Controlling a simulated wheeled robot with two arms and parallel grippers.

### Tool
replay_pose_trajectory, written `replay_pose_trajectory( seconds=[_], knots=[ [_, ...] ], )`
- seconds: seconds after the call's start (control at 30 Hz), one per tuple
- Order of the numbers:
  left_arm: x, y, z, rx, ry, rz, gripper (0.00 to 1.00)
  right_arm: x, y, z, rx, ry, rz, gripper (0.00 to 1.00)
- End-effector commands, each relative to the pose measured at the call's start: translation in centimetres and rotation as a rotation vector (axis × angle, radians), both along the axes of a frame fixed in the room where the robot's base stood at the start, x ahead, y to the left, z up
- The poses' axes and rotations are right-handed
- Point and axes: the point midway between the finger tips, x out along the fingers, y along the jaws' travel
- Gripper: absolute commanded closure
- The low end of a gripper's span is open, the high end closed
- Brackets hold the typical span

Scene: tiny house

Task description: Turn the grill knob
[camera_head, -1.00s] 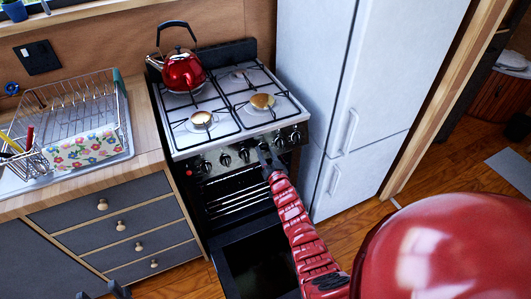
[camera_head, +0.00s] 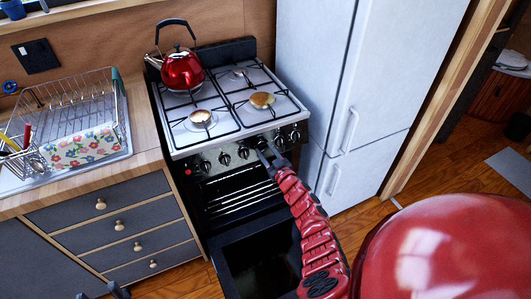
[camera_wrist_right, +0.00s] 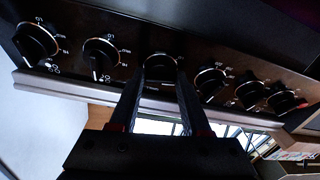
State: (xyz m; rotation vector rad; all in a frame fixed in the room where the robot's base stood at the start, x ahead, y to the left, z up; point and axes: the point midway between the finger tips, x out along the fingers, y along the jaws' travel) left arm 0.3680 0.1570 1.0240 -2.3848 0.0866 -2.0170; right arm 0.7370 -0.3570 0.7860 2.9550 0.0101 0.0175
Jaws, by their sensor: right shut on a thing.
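The black stove (camera_head: 174,139) has a row of black knobs along its front panel. My right gripper (camera_head: 262,153) reaches this row from below. In the right wrist view, the fingers of this gripper (camera_wrist_right: 160,85) are shut on a black knob (camera_wrist_right: 160,66), third from the left there. The fingers hide part of this knob and its marks. Other knobs show on both sides, such as one to the left (camera_wrist_right: 101,55) and one to the right (camera_wrist_right: 209,82). Only dark tips of my left gripper (camera_head: 102,294) show at the bottom edge.
The oven door (camera_head: 255,262) hangs open below the rack. A white fridge (camera_head: 320,70) stands right, drawers (camera_head: 115,225) left.

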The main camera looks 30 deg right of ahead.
Motion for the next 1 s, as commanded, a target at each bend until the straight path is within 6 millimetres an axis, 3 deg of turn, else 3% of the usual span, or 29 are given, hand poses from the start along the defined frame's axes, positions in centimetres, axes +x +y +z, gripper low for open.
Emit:
replay_pose_trajectory(
  seconds=[0.6,1.0],
  knots=[
    [0.0,0.0,-2.4,0.0,0.0,0.0,0.5,0.1,-0.2,0.0,-0.5,0.027,0.168,1.0],
    [0.0,0.0,-3.0,0.0,0.0,0.0,0.5,0.0,-0.3,0.1,-0.641,0.037,0.212,1.0]
  ],
)
